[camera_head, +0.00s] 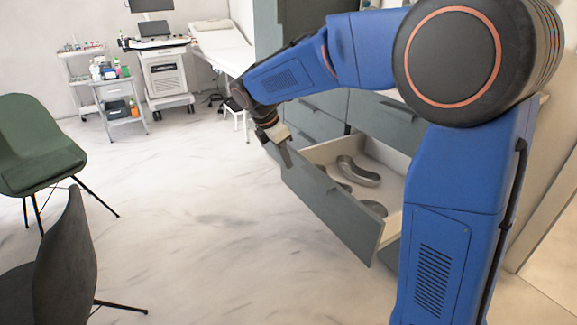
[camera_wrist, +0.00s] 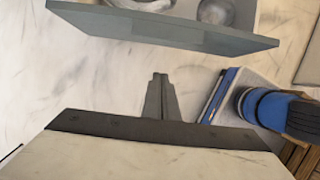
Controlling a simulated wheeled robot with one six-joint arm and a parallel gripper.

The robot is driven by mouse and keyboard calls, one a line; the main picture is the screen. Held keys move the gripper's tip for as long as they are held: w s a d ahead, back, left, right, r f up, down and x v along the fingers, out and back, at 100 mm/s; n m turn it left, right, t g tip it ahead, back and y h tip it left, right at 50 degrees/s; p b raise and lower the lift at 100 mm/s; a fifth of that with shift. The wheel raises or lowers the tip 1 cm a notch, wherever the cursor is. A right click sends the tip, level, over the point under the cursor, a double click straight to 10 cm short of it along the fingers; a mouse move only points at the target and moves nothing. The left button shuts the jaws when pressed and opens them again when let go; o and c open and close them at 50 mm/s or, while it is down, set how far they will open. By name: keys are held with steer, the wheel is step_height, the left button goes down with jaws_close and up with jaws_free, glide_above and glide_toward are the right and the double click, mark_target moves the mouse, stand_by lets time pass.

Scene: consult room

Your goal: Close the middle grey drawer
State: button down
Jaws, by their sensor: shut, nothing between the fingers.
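The grey drawer (camera_head: 330,207) stands pulled out from the grey cabinet on the right in the head view. Its pale inside holds metal kidney-shaped dishes (camera_head: 358,172). My gripper (camera_head: 285,156) is at the far end of the drawer's front panel, close to its outer face; I cannot tell whether it touches. In the wrist view my gripper (camera_wrist: 160,84) has its fingers together with nothing between them. The drawer front (camera_wrist: 170,30) crosses the top of that view, with a gap of floor between it and the fingertips. My arm hides part of the cabinet and drawer.
Other closed grey drawers (camera_head: 318,121) are beside and behind the open one. A green chair (camera_head: 35,145) and a dark chair (camera_head: 65,255) stand at the left. Medical carts (camera_head: 165,75) and an exam bed (camera_head: 222,45) are at the back. The floor (camera_head: 190,200) in the middle is clear.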

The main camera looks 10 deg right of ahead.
mark_target(306, 174)
steer(key=shift+w+d+f, duration=0.35)
steer(key=shift+d+f, duration=0.85)
steer(key=shift+f, duration=0.15)
steer(key=shift+w+d+f, duration=0.4)
steer(key=shift+d+f, duration=0.75)
steer(key=shift+f, duration=0.25)
steer(key=shift+w+d+f, duration=0.35)
steer(key=shift+d+f, duration=0.85)
steer(key=shift+f, duration=0.15)
steer(key=w+d, duration=0.3)
steer(key=d, duration=0.8)
steer(key=w+d, duration=0.4)
steer(key=d, duration=0.8)
steer(key=w+d, duration=0.4)
steer(key=d, duration=0.8)
steer(key=shift+w, duration=0.2)
steer(key=shift+d+r, duration=0.15)
steer(key=shift+d, duration=0.05)
steer(key=shift+w+a, duration=0.1)
